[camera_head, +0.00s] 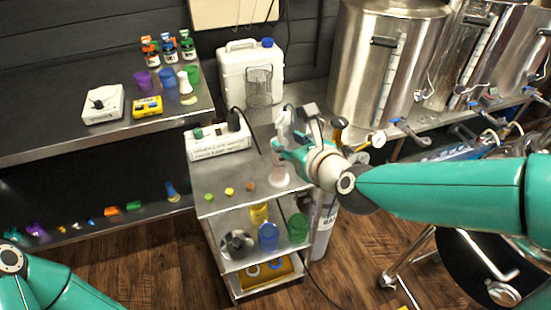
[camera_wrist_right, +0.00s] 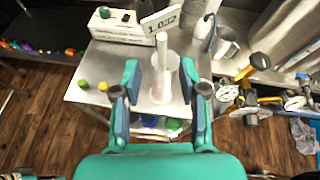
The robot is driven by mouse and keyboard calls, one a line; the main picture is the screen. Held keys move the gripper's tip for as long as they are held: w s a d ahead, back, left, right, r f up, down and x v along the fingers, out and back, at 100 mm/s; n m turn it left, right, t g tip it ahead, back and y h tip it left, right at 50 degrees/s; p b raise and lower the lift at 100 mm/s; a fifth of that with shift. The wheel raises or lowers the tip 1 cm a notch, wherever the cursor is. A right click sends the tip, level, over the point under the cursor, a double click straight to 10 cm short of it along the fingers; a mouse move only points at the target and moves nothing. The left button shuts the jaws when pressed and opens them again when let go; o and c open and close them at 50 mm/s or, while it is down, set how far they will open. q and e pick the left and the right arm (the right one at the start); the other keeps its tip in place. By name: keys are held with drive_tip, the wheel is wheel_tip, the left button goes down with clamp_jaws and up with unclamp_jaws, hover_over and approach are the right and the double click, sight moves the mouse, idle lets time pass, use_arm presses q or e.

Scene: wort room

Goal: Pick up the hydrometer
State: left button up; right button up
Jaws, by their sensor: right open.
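The hydrometer (camera_wrist_right: 161,50) shows in the right wrist view as a slim pale stem, upright in a clear jar (camera_wrist_right: 162,88) on the cart's steel top. A tag reading 1.032 (camera_wrist_right: 161,19) is at its top. In the head view the jar's pale base (camera_head: 279,176) shows below my gripper, which hides part of it. My right gripper (camera_wrist_right: 160,80) is open, with one finger on each side of the jar in the wrist view; I cannot tell whether they touch it. It also shows in the head view (camera_head: 281,147). My left gripper is out of view.
A white jug (camera_head: 251,78) and a wire basket (camera_head: 259,88) stand behind. Steel kettles (camera_head: 372,60) and a brass-valved gauge (camera_head: 377,140) are close on the right.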

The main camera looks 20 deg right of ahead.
sight(281, 136)
drive_tip(key=shift+p+x, duration=0.6)
drive_tip(key=shift+x, duration=2.35)
drive_tip(key=shift+d+r, duration=0.1)
clamp_jaws()
